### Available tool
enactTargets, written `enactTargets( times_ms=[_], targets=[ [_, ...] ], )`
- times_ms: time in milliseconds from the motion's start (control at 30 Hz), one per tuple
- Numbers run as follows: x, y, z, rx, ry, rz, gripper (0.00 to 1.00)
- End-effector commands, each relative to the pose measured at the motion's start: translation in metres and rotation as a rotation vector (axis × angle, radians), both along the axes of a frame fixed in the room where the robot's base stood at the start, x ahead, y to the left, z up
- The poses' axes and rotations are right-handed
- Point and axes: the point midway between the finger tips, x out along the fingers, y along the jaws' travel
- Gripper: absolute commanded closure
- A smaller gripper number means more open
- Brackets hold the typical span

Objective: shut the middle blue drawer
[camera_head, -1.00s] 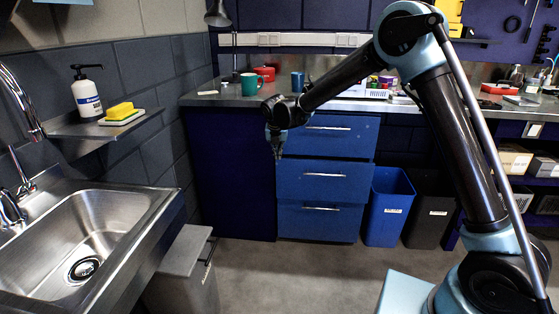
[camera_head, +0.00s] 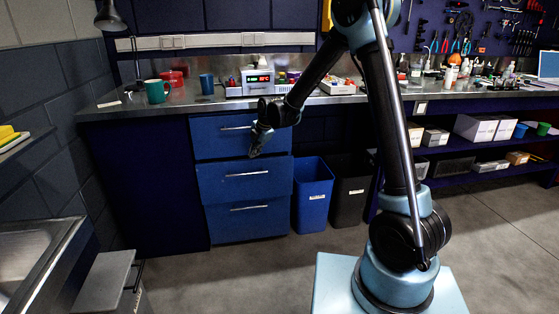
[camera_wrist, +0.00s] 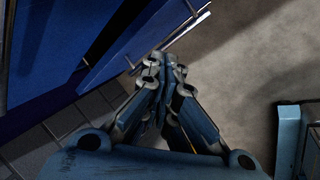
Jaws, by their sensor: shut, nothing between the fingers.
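The middle blue drawer (camera_head: 226,184) is in the bench's stack of three, between the top blue drawer (camera_head: 212,143) and the bottom blue drawer (camera_head: 232,226). Its front seems to stand slightly forward of the others, but how far it is open is hard to tell. Its bar handle (camera_head: 246,174) is in plain view. My gripper (camera_head: 256,154) is shut and empty, pointing down in front of the drawers near the line between top and middle. In the wrist view the shut fingertips (camera_wrist: 164,60) are beside a projecting blue drawer front; contact cannot be told.
A blue bin (camera_head: 313,197) and a dark bin (camera_head: 350,205) stand right of the drawers. A grey lidded bin (camera_head: 104,283) and the sink (camera_head: 35,255) are at left. The worktop holds a green mug (camera_head: 157,92) and other items. Floor before the drawers is clear.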

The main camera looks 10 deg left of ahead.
Motion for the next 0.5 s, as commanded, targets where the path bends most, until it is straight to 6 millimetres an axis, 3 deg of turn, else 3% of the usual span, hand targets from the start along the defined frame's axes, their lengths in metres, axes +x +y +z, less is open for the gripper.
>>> enactTargets(
  times_ms=[33, 100, 300, 500],
  targets=[
    [0.008, -0.024, 0.000, 0.039, 0.027, -0.077, 1.00],
    [0.014, -0.051, 0.001, 0.098, 0.065, -0.179, 1.00],
    [0.025, -0.119, 0.005, 0.258, 0.166, -0.445, 1.00],
    [0.027, -0.156, 0.009, 0.358, 0.224, -0.596, 1.00]
  ],
)
